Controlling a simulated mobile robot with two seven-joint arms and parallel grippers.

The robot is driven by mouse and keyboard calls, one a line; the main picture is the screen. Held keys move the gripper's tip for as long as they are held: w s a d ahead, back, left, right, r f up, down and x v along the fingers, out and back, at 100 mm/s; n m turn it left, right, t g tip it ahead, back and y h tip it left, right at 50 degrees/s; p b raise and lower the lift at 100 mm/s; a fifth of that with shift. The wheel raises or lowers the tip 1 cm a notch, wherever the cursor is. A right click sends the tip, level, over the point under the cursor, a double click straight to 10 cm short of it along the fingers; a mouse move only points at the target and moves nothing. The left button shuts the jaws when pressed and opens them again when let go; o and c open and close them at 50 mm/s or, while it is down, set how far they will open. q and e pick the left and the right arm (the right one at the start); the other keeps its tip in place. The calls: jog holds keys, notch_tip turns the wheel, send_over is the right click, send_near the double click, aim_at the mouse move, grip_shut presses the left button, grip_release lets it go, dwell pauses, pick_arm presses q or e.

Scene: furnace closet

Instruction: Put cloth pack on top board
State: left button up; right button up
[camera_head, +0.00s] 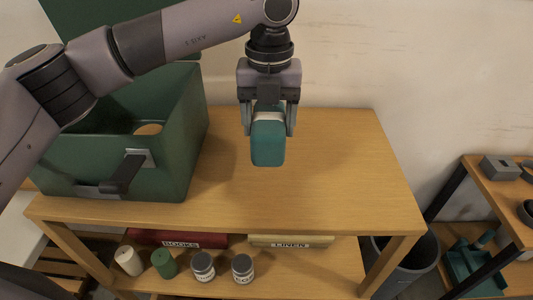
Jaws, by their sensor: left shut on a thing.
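The cloth pack appears to be the teal, rounded bundle with a pale band (268,143), in the middle of the head view. My left gripper (268,118) points down and is shut on it, one finger on each side of its upper part. The pack hangs upright over the wooden top board (330,170). I cannot tell from this view how far its lower end is from the board. My right gripper is not in view.
An open green box (185,150) with a latch stands on the left of the board. Below, a shelf holds jars (243,268), a green cylinder (164,263) and boxes marked BOOKS and LINEN (290,241). The board's right side is clear. A bin (410,265) stands at right.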

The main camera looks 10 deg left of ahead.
aim_at(269, 116)
pick_arm(q)
notch_tip(269, 116, down, 8)
jog(key=shift+f+p, duration=0.25)
jog(key=shift+p, duration=0.1)
jog(key=shift+f, duration=0.2)
jog(key=o, duration=1.2)
jog(key=shift+r, duration=0.2)
notch_tip(269, 116, up, 12)
jog(key=shift+b, duration=0.5)
